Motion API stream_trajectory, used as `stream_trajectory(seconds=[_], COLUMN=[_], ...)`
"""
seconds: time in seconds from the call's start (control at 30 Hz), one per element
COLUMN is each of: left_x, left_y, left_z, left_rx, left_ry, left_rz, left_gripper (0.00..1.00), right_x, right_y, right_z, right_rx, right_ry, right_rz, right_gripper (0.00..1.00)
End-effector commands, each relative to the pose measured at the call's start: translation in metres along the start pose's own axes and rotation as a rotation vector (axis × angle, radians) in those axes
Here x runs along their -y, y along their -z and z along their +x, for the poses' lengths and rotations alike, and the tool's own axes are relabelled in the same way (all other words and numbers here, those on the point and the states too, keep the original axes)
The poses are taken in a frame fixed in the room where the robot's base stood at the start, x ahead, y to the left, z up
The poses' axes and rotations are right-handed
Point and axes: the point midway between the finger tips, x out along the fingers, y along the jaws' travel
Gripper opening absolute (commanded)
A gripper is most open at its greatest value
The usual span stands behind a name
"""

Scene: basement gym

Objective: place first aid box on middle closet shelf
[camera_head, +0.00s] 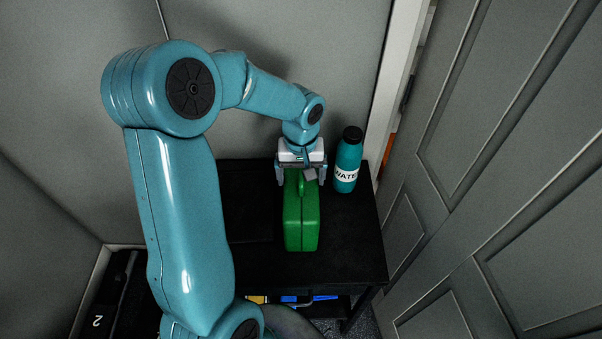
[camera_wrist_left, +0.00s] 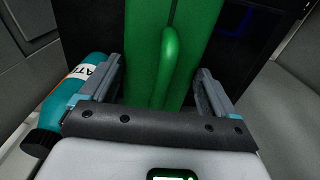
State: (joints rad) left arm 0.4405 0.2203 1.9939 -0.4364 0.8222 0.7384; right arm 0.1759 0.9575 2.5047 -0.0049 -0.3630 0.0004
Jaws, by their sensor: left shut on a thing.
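The green first aid box (camera_head: 301,222) is on or just above the top of the black table (camera_head: 355,235); I cannot tell whether it touches. My left gripper (camera_head: 302,177) reaches down over its far end and is shut on the box. In the left wrist view the box's green handle (camera_wrist_left: 172,65) lies between the two fingers of my left gripper (camera_wrist_left: 160,90). No open closet shelf can be made out. My right gripper is not in view.
A teal water bottle (camera_head: 348,160) with a black cap stands on the table, close right of my left gripper. Grey panelled doors (camera_head: 495,180) stand at the right. Blue and yellow items (camera_head: 300,298) are on the lower shelf. The table's front right is clear.

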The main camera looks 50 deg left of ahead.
Motion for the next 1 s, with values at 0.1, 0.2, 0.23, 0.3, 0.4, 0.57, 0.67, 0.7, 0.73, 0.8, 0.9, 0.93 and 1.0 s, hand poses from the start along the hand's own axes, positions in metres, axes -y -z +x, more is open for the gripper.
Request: stream_trajectory(seconds=[0.1,0.2,0.23,0.3,0.4,0.57,0.67,0.7,0.73,0.8,0.9,0.93,1.0], left_x=[0.000,0.000,0.000,0.000,0.000,0.000,-0.001,-0.001,-0.001,-0.001,-0.001,-0.001,-0.001], left_y=[0.000,0.000,0.000,0.000,0.000,0.000,0.001,0.001,0.001,0.001,0.001,0.001,0.000], left_z=[-0.001,0.003,0.003,0.002,0.002,-0.004,-0.018,-0.026,-0.033,-0.051,-0.074,-0.081,-0.094], left_rx=[-0.002,-0.002,0.000,0.000,0.000,0.000,-0.005,-0.006,-0.007,-0.007,-0.006,-0.006,-0.004], left_ry=[-0.001,-0.001,0.000,0.000,0.000,0.000,-0.002,-0.003,-0.004,-0.004,-0.003,-0.003,-0.003], left_rz=[0.000,0.000,0.000,0.000,0.000,0.000,-0.001,-0.001,0.000,0.000,0.000,0.001,0.000], left_gripper=[0.07,0.07,0.93,1.00,1.00,1.00,1.00,1.00,1.00,1.00,1.00,1.00,1.00], right_x=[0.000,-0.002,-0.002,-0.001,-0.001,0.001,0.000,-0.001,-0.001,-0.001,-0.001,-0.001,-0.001], right_y=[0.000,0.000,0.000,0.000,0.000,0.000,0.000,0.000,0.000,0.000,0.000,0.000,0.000], right_z=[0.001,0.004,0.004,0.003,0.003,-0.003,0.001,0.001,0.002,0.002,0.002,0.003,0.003], right_rx=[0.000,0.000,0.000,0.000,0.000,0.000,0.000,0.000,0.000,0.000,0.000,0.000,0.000], right_ry=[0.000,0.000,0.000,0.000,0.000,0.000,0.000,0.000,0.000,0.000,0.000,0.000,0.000], right_rz=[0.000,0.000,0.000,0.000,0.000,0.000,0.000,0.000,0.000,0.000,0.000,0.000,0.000], right_gripper=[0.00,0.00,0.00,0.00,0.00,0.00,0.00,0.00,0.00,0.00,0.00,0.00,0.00])
